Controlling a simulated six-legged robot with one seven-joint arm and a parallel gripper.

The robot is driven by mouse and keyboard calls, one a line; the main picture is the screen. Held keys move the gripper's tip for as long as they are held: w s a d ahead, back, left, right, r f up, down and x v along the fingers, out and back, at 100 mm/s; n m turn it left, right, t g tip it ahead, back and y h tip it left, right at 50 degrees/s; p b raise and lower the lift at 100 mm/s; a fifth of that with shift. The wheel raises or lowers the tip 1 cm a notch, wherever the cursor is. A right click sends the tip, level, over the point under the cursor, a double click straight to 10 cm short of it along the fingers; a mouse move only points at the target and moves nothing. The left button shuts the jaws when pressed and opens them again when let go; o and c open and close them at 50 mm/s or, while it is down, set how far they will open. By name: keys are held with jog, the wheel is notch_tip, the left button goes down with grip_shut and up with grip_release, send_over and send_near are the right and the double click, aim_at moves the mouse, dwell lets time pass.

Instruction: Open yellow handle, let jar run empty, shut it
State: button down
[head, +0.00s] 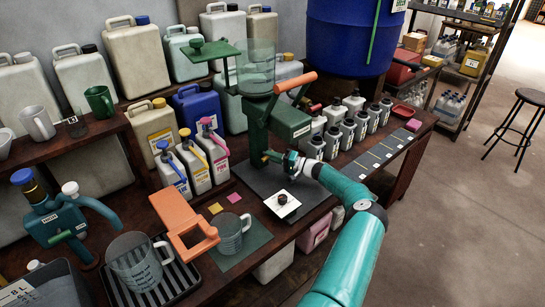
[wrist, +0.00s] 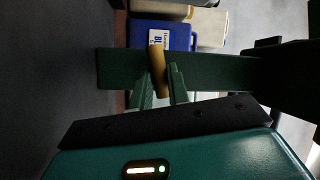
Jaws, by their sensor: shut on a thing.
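A green stand machine (head: 257,125) holds a clear jar (head: 257,68) near its top. I cannot make out a liquid level in the jar. An orange lever (head: 295,83) sticks out on the right below the jar. My gripper (head: 272,157) is low at the front of the machine's column. In the wrist view, the fingers of my gripper (wrist: 161,92) are closed on the yellow handle (wrist: 157,62), which lies across a dark green bar (wrist: 215,72). The handle is hidden in the head view. Whether the valve is open cannot be told.
A dark mat (head: 262,180) lies under the machine, with a white square plate (head: 290,206) at its front. Measuring jugs (head: 232,238) (head: 135,265) and an orange bracket (head: 180,220) stand front left. White bottles (head: 192,168) stand left; small bottles (head: 333,138) stand right.

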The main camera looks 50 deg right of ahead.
jog(key=shift+f+m+t, duration=0.1)
jog(key=shift+m+t, duration=0.5)
jog(key=shift+m, duration=0.7)
jog(key=c, duration=1.3)
grip_release()
jog(key=shift+c, duration=0.2)
